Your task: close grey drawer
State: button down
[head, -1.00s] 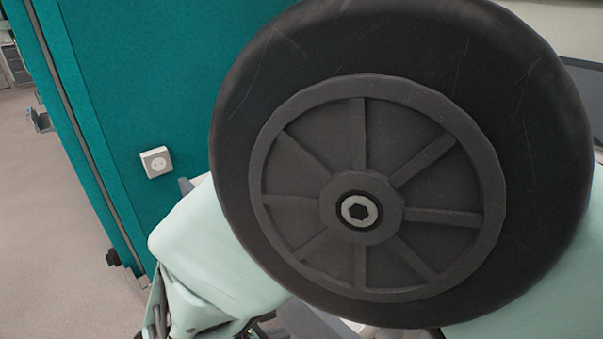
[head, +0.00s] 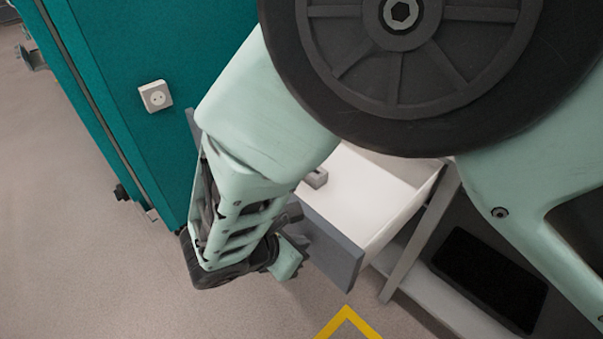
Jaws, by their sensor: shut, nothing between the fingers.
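The grey drawer stands open, with its grey front panel (head: 340,250) facing the lower left and its white inside (head: 365,190) showing from above. My arm crosses over the drawer's left part and hides some of it.
A small grey block (head: 316,178) lies in the drawer. A teal cabinet wall (head: 110,60) with a white socket (head: 156,96) stands at left. A dark flat tray (head: 490,280) lies on a low shelf at right. The floor (head: 90,260) at lower left is clear.

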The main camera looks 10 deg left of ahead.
jog(key=w+d, duration=0.5)
jog(key=w, duration=0.1)
jog(key=w+d, duration=0.6)
jog(key=w, duration=0.1)
jog(key=w+d, duration=0.6)
jog(key=w, duration=0.1)
jog(key=shift+w+d+b, duration=0.2)
jog(key=shift+w+b, duration=0.05)
jog(key=shift+b, duration=0.05)
